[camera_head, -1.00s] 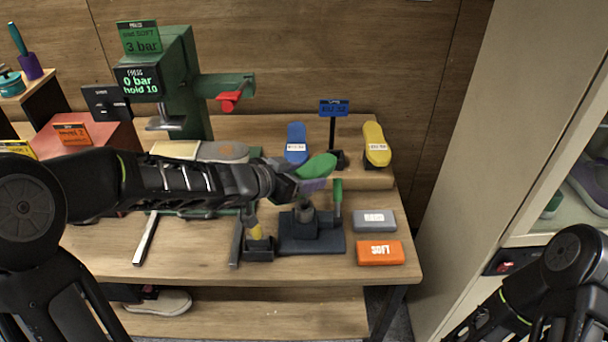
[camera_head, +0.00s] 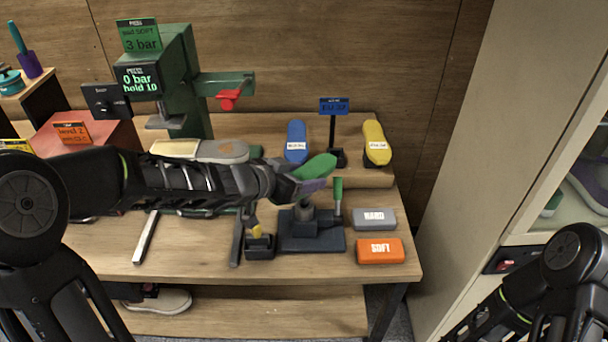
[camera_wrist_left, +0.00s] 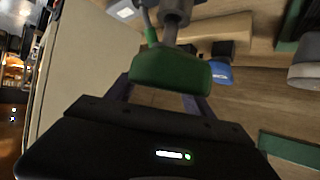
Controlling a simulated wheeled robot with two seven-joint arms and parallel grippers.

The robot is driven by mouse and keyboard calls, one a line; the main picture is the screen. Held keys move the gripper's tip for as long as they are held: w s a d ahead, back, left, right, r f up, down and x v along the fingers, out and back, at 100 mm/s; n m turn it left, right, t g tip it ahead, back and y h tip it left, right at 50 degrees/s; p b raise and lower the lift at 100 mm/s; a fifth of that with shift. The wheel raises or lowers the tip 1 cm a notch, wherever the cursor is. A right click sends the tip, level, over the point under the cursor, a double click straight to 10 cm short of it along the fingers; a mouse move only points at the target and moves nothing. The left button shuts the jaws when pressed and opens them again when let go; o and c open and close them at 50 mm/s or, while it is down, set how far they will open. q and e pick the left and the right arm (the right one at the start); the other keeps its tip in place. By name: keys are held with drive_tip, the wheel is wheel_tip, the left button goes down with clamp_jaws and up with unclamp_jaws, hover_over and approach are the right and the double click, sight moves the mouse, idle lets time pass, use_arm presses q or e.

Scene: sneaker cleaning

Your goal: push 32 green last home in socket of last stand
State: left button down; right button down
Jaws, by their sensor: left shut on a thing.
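The green last (camera_head: 316,167) sits at the top of the post of the dark last stand (camera_head: 312,232), sole up and slightly tilted. My left gripper (camera_head: 308,187) is shut on the green last from the left. The left wrist view shows the green last (camera_wrist_left: 170,70) between the two fingers, with the grey post (camera_wrist_left: 174,18) right behind it. Whether the last is fully seated in the socket is hidden. A green-handled lever (camera_head: 338,195) stands on the right of the stand. My right arm is at the lower right; its gripper is out of view.
Grey HARD (camera_head: 374,219) and orange SOFT (camera_head: 380,251) blocks lie right of the stand. A green press (camera_head: 170,85) stands back left. A small dark holder (camera_head: 260,247) is left of the stand.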

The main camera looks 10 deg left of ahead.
use_arm(q)
drive_tip(key=shift+f+b, duration=1.55)
drive_tip(key=shift+f, duration=0.4)
drive_tip(key=shift+c, duration=1.5)
unclamp_jaws()
drive_tip(key=shift+f, duration=0.1)
drive_tip(key=p+v, duration=0.2)
drive_tip(key=v, duration=0.5)
drive_tip(key=shift+s+a+r+p, duration=0.2)
drive_tip(key=shift+r+p, duration=0.1)
drive_tip(key=shift+p, duration=0.1)
drive_tip(key=shift+s, duration=0.1)
